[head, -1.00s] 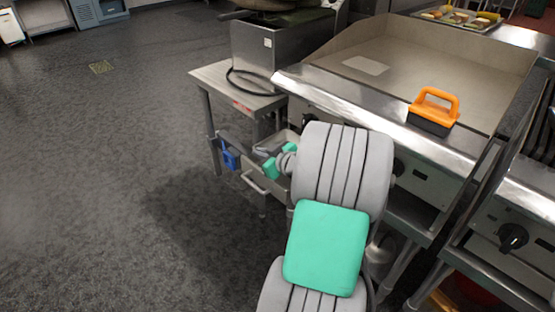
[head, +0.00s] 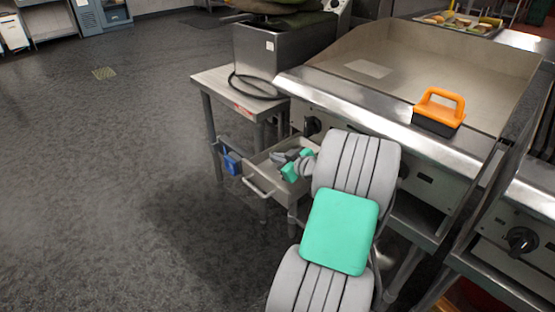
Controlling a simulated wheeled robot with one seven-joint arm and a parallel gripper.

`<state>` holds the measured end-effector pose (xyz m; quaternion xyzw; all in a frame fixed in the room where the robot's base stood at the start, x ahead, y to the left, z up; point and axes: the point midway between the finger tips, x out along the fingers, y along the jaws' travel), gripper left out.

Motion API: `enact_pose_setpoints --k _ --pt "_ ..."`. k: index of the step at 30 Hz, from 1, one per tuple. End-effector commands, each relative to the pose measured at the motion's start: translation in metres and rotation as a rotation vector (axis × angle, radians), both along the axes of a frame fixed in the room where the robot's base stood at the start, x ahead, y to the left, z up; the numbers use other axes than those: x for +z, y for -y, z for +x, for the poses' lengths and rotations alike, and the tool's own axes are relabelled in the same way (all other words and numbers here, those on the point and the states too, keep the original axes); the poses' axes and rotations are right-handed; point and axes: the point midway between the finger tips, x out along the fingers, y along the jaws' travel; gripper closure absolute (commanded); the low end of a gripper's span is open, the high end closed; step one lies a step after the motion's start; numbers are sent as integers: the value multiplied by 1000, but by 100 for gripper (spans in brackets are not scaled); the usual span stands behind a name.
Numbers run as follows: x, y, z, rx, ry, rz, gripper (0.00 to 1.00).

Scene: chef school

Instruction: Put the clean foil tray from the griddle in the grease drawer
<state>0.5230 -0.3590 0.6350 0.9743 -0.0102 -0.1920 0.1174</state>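The grease drawer (head: 262,190) is pulled out below the griddle's left front, its handle toward the floor. My gripper (head: 284,157) is over the drawer's back part, small and partly hidden by my own wrist. I cannot tell whether its fingers are apart or hold anything. The griddle (head: 440,75) has a flat, pale rectangle (head: 368,68) on its plate; I cannot tell if this is a mark, a reflection or a thing. I cannot make out a foil tray for certain. The drawer's right part is hidden behind my arm.
An orange-handled scraper block (head: 438,112) stands on the griddle's front ledge. A steel side table (head: 215,80) with an appliance (head: 270,55) stands left of the griddle. A blue object (head: 231,160) hangs under the table.

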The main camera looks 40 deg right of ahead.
Motion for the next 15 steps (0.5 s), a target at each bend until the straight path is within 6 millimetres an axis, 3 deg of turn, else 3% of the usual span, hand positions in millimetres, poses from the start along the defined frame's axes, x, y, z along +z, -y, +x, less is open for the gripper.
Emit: enact_pose_setpoints --k 8,15 --pt "0 0 0 0 0 0 76" --pt "1 0 0 0 0 0 76"
